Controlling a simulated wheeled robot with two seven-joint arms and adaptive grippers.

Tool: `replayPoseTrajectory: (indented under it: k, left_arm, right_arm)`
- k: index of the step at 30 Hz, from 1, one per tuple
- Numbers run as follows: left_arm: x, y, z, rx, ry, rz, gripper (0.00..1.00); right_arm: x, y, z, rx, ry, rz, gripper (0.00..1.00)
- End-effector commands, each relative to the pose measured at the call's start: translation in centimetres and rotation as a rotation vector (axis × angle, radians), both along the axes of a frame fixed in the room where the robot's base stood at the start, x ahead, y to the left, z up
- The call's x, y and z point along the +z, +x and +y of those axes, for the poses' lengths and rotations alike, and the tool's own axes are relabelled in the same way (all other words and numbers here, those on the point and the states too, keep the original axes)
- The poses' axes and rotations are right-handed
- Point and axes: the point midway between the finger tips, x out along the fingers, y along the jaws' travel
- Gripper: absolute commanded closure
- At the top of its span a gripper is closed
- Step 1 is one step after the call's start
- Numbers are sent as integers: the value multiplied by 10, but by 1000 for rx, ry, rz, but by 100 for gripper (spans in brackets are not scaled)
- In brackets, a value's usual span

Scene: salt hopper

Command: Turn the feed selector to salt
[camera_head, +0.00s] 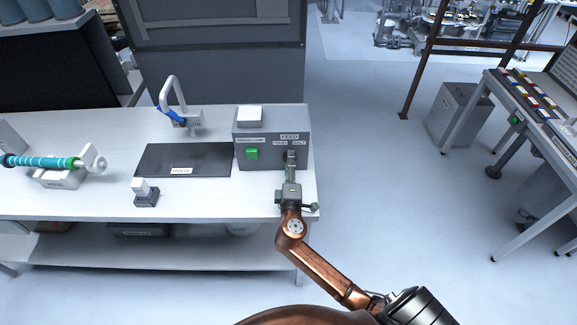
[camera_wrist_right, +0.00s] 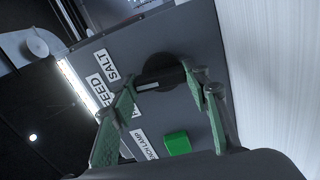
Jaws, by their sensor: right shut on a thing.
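The feed selector is a black knob (camera_wrist_right: 160,78) with a white mark on a grey control box (camera_head: 245,160). The FEED label (camera_wrist_right: 101,90) and SALT label (camera_wrist_right: 112,63) show beside it in the right wrist view. The white mark faces lower left there, between the SALT label and another label mostly hidden by a finger. My right gripper (camera_head: 290,166) is at the box's front face, and its green fingers (camera_wrist_right: 160,94) are shut on the knob from both sides. In the head view the gripper hides most of the knob. My left gripper is not in view.
A green button (camera_head: 252,154) sits left of the knob, also close to a finger in the wrist view (camera_wrist_right: 177,143).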

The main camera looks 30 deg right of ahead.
Motion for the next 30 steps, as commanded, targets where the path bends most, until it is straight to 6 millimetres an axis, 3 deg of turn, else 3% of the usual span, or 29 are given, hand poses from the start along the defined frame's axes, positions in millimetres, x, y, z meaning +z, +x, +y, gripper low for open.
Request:
replayPoseTrajectory:
  k: [15, 30]
  left_arm:
    - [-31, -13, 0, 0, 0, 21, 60]
    - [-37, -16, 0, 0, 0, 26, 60]
  right_arm:
    - [-4, -1, -1, -1, 348, -209, 81]
    - [-3, -1, -1, 0, 451, -271, 81]
